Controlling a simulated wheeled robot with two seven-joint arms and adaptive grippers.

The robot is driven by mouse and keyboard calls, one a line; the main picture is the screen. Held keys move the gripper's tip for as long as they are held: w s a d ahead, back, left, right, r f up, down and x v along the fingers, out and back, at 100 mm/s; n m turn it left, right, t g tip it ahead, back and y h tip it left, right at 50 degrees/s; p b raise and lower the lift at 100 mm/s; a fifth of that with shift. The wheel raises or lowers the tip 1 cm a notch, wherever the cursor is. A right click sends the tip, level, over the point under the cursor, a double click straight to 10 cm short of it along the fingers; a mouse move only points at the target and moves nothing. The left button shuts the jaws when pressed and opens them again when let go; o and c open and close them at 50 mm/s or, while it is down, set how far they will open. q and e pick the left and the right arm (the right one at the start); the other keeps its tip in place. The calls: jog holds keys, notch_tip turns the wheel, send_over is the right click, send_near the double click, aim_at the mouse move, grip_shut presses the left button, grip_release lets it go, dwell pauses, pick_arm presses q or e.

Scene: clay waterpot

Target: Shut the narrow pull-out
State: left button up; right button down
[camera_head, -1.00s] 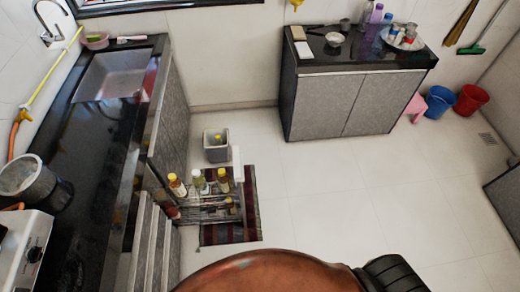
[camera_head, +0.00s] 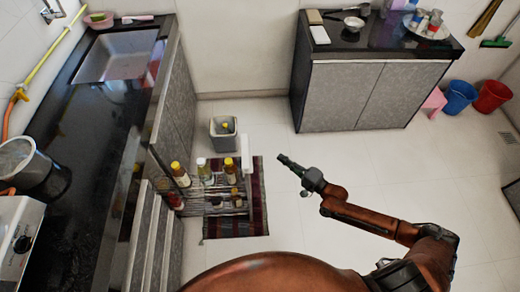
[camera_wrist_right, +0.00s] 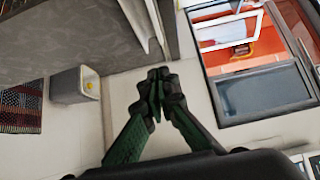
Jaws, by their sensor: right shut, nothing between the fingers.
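The narrow pull-out (camera_head: 218,208) is a wire rack with several bottles. It stands out from the left counter, over a striped rug, with a pale upright front panel (camera_head: 246,153) at its right end. My right gripper (camera_head: 281,158) is to the right of that panel, apart from it, over the floor. Its green fingers are shut and empty; they also show in the right wrist view (camera_wrist_right: 157,76). The pull-out cannot be made out in the wrist view. My left gripper is not in view.
A grey bin (camera_head: 222,135) stands on the floor behind the pull-out. The striped rug (camera_head: 257,215) lies under it. A grey cabinet (camera_head: 365,95) stands at the back, with blue (camera_head: 460,96) and red (camera_head: 491,96) buckets beside it. The floor right of the pull-out is clear.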

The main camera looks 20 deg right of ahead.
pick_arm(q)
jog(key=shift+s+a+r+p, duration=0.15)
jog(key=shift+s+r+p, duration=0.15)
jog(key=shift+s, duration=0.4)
pick_arm(e)
jog(key=s+a+x, duration=0.1)
jog(key=a+x, duration=0.1)
jog(key=x, duration=1)
jog(key=shift+w+a, duration=0.15)
jog(key=shift+a, duration=0.35)
jog(key=shift+r, duration=0.15)
